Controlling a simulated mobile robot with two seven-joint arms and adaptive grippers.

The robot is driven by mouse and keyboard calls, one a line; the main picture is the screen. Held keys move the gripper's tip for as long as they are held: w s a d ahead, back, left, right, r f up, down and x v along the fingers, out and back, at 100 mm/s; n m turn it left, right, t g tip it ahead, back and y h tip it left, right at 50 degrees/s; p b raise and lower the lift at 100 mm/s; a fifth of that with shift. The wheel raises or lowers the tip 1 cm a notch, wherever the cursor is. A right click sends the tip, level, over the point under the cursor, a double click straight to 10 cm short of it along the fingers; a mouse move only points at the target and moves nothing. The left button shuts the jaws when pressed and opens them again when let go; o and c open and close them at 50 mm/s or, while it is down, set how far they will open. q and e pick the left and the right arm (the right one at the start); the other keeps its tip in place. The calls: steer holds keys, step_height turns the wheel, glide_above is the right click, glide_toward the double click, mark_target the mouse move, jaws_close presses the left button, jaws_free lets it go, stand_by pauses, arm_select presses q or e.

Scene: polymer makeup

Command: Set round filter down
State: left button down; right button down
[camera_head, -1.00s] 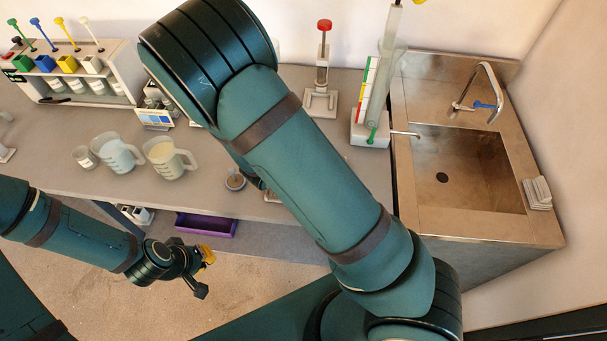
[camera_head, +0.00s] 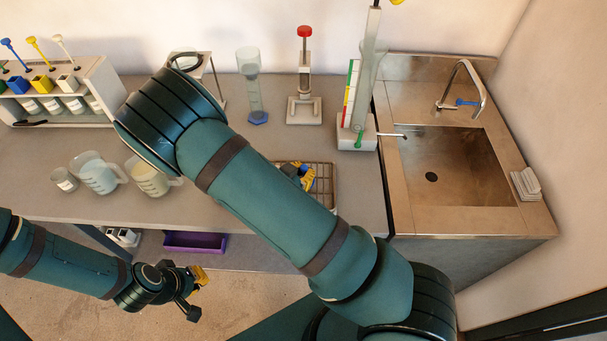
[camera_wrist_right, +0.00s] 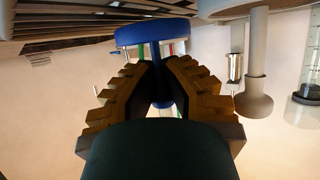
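A blue round piece with a flat disc and a narrow stem, which I take for the round filter (camera_wrist_right: 155,32), shows in the right wrist view. My right gripper (camera_wrist_right: 160,68) has its stepped yellow-brown fingers closed in on both sides of the stem. In the head view the right gripper (camera_head: 307,178) shows as yellow fingers with a bit of blue, over a wire rack (camera_head: 331,200) and partly hidden by my right arm. Whether the filter touches the rack I cannot tell. My left gripper (camera_head: 197,291) is empty, its fingers apart, in front of the bench.
Measuring jugs (camera_head: 97,175) stand at the left of the bench (camera_head: 215,195). A blue-based cylinder (camera_head: 254,90), a red-topped stand (camera_head: 304,85) and a tall tube in a white base (camera_head: 357,132) stand behind the rack. A sink (camera_head: 458,165) is at right.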

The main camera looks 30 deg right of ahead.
steer(key=shift+f, duration=0.3)
steer(key=shift+f, duration=0.2)
steer(key=c, duration=1.1)
jaws_free()
steer(key=shift+c, duration=0.2)
steer(key=shift+r, duration=0.1)
steer(key=shift+r, duration=0.2)
steer(key=p+v, duration=0.1)
steer(key=v, duration=1.1)
steer(key=shift+p, duration=0.35)
steer(key=shift+s+a+f, duration=0.1)
steer(key=shift+f, duration=0.05)
